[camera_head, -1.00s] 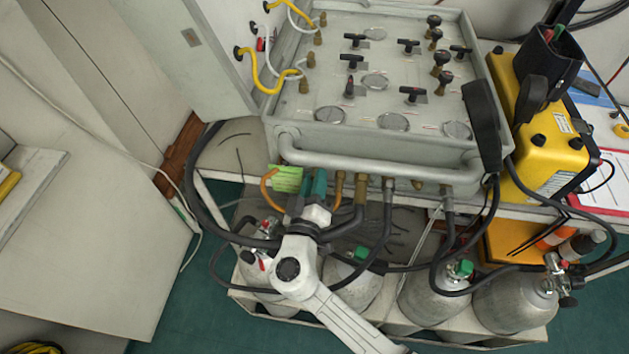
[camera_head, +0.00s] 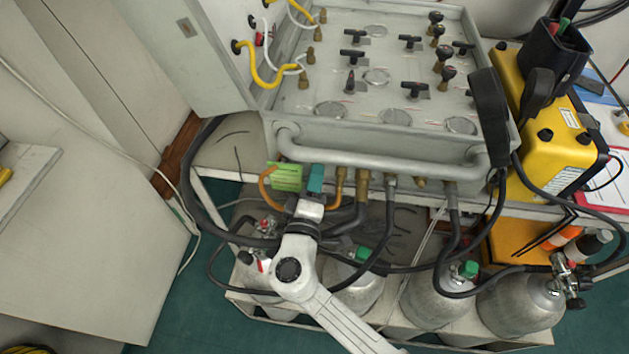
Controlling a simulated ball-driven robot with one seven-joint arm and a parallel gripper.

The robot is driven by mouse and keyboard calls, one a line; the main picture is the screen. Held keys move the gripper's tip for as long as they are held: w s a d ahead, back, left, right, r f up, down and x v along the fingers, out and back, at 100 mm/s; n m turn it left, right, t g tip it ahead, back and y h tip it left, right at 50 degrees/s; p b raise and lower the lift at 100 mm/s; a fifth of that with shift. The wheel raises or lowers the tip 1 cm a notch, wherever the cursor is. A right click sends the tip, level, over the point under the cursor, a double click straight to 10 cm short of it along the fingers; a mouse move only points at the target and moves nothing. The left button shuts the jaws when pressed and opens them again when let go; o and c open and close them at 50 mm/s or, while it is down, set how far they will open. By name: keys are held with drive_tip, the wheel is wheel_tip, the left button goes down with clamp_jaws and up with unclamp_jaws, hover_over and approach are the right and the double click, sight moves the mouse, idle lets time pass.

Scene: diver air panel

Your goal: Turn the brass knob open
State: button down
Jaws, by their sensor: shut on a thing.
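The grey diver air panel (camera_head: 300,132) stands on the bench, with a row of brass and grey fittings under its front rail. My gripper (camera_head: 316,178), with teal fingers, reaches up to the panel's front at the left end of this row. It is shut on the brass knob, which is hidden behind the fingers. The fingers now appear edge-on, one in front of the other. A green tag (camera_head: 286,177) hangs just left of the fingers. A brass fitting (camera_head: 341,186) with an orange hose is close on their right.
The front rail (camera_head: 380,156) runs just above my gripper. Black hoses (camera_head: 377,250) loop down around my wrist. Several grey cylinders (camera_head: 437,292) stand in a rack below. A yellow case (camera_head: 552,135) stands right of the panel.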

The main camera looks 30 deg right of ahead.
drive_tip(key=n+p, duration=0.1)
drive_tip(key=n, duration=0.9)
drive_tip(key=shift+f+n, duration=0.1)
drive_tip(key=shift+n, duration=0.3)
drive_tip(key=shift+n+p, duration=0.3)
drive_tip(key=c, duration=1.2)
unclamp_jaws()
drive_tip(key=b+v, duration=0.2)
drive_tip(key=v, duration=0.9)
drive_tip(key=shift+d, duration=0.1)
